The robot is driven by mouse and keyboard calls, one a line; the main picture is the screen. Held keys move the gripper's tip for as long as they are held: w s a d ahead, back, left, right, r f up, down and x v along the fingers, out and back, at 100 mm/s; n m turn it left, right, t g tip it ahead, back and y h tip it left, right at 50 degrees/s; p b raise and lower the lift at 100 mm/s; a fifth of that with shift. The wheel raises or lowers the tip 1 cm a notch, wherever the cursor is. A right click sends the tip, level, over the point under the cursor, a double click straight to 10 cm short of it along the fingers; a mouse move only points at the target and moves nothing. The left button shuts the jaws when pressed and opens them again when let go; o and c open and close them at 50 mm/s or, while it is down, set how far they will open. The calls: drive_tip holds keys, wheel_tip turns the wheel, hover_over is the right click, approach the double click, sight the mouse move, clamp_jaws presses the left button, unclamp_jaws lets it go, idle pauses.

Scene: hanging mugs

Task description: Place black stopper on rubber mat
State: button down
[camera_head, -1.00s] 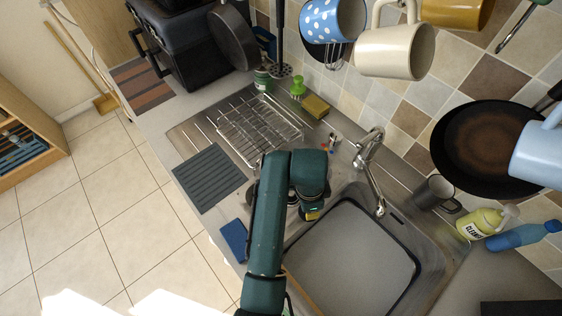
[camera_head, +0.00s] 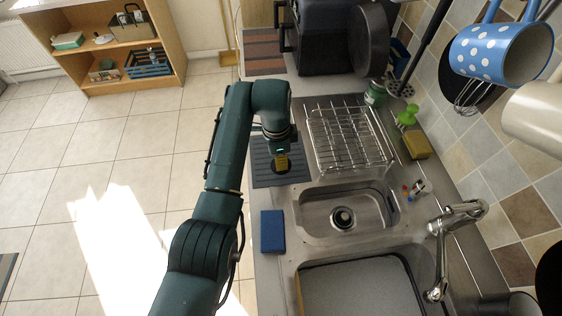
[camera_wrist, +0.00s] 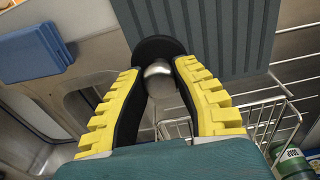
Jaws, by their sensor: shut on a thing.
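The black stopper (camera_wrist: 158,47) is a dark round disc with a shiny metal knob. My gripper (camera_wrist: 157,70), with yellow toothed fingers, is shut on it by the knob. The rubber mat (camera_wrist: 212,28) is dark grey and ribbed; the stopper overlaps its near edge in the wrist view. In the head view my gripper (camera_head: 281,164) is over the mat (camera_head: 262,178), which lies on the counter beside the dish rack. I cannot tell whether the stopper touches the mat. In the head view my gripper mostly hides the stopper.
A wire dish rack (camera_head: 350,140) stands right of the mat. A small sink basin (camera_head: 372,212) with a drain, a blue sponge (camera_head: 272,231) and a larger basin (camera_head: 360,285) lie nearer. The faucet (camera_head: 437,250) is at the right. Mugs hang at the upper right.

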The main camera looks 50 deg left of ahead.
drive_tip(key=shift+f, duration=1.95)
drive_tip(key=shift+f, duration=0.2)
drive_tip(key=c, duration=0.9)
unclamp_jaws()
drive_tip(key=shift+r, duration=0.15)
drive_tip(key=r, duration=0.8)
drive_tip(key=r+b, duration=0.1)
drive_tip(key=r, duration=0.3)
drive_tip(key=shift+s+a, duration=0.15)
drive_tip(key=shift+s, duration=0.2)
